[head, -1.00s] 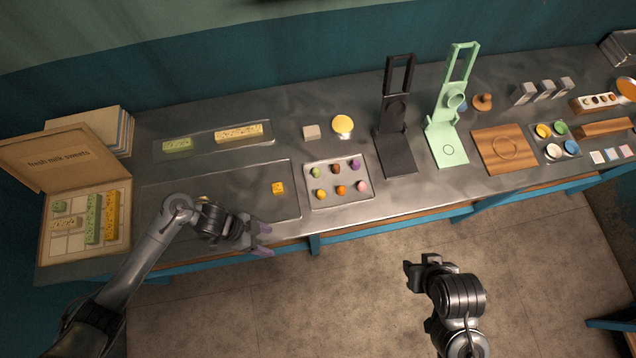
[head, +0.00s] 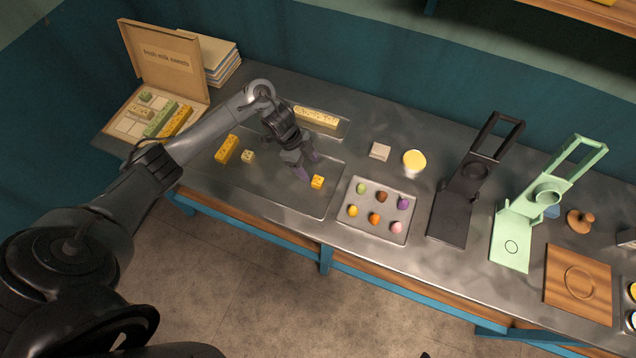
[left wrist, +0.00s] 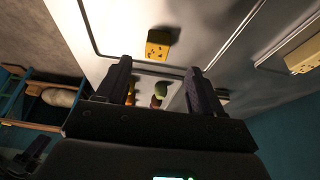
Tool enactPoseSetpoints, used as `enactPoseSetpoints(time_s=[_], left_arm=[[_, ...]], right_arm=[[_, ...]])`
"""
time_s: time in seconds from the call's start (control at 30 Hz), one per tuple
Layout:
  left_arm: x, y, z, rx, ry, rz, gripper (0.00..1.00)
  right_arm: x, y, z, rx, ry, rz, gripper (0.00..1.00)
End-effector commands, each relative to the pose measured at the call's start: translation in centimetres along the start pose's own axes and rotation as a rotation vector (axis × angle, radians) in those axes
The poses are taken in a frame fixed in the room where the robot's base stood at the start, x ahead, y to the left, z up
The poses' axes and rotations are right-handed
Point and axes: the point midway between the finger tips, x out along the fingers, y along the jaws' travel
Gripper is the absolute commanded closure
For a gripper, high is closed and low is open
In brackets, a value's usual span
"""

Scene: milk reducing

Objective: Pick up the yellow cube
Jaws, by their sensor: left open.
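The yellow cube (head: 317,181), with dark specks, sits on the large flat tray (head: 285,198) near its right end. My left gripper (head: 308,166) is over the tray just up and left of the cube, with its fingers apart and nothing between them. In the left wrist view the cube (left wrist: 158,42) lies beyond the open fingers (left wrist: 160,72), roughly centred between them and apart from them. My right gripper is not seen; only a tiny dark bit shows at the bottom edge of the head view.
A yellow bar (head: 227,149) and a pale speckled cube (head: 248,156) lie on the left. A long speckled bar (head: 316,117) is on the rear tray. A tray of coloured sweets (head: 349,229) stands close right of the cube. An open sweets box (head: 160,58) is at far left.

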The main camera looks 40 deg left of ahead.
Motion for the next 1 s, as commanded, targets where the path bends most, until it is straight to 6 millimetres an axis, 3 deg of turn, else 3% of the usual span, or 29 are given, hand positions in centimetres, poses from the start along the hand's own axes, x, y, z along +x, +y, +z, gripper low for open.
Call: enactPoseSetpoints(time_s=[0.37, 0.7, 1.0], left_arm=[[2.6, 0.2, -0.1, -0.002, 0.001, 0.001, 0.33], [6.5, 0.5, -0.2, -0.002, -0.001, -0.001, 0.33], [6.8, 0.5, -0.2, 0.000, -0.001, -0.002, 0.33]], right_arm=[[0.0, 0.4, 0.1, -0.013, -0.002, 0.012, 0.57], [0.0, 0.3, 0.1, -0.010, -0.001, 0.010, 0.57], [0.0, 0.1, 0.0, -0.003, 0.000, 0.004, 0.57]])
